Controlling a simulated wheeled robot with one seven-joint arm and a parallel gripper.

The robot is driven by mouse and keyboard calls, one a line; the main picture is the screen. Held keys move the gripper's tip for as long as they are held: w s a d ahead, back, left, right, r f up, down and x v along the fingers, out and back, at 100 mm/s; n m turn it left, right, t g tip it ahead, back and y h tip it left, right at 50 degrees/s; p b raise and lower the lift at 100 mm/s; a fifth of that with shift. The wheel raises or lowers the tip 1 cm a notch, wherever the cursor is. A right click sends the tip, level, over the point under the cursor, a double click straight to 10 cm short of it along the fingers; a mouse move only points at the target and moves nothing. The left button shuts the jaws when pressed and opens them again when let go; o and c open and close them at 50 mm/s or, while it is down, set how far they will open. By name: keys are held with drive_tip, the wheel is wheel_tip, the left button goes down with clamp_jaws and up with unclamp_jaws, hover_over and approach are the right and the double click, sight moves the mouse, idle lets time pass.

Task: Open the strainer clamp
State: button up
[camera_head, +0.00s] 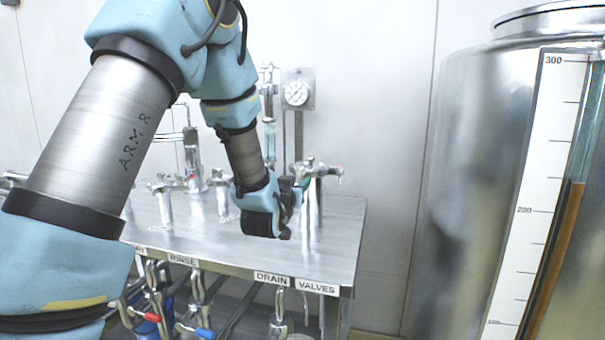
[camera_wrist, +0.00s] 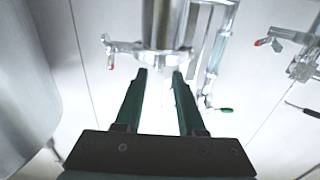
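A shiny metal strainer body (camera_wrist: 163,20) hangs at the top middle of the wrist view. A clamp band (camera_wrist: 130,46) circles its lower end, with a small red-tipped lever (camera_wrist: 108,47) sticking out to the left. In the head view, a metal fitting that looks like the same clamp (camera_head: 318,169) is just right of my gripper (camera_head: 301,184). In the wrist view, my gripper (camera_wrist: 159,72) is open and empty. Its two dark green fingers point at the lower end of the strainer, one on each side. I cannot tell whether they touch it.
A steel bench (camera_head: 215,245) carries several pipe fittings, with RINSE and DRAIN VALVES labels on its front edge. A pressure gauge (camera_head: 296,93) is behind. A large tank (camera_head: 465,200) with a level scale fills the right side. A sight tube (camera_wrist: 217,55) runs right of the strainer.

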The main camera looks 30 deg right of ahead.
sight(303, 177)
drive_tip(key=shift+p+x, duration=0.45)
drive_tip(key=shift+x, duration=1.6)
clamp_jaws()
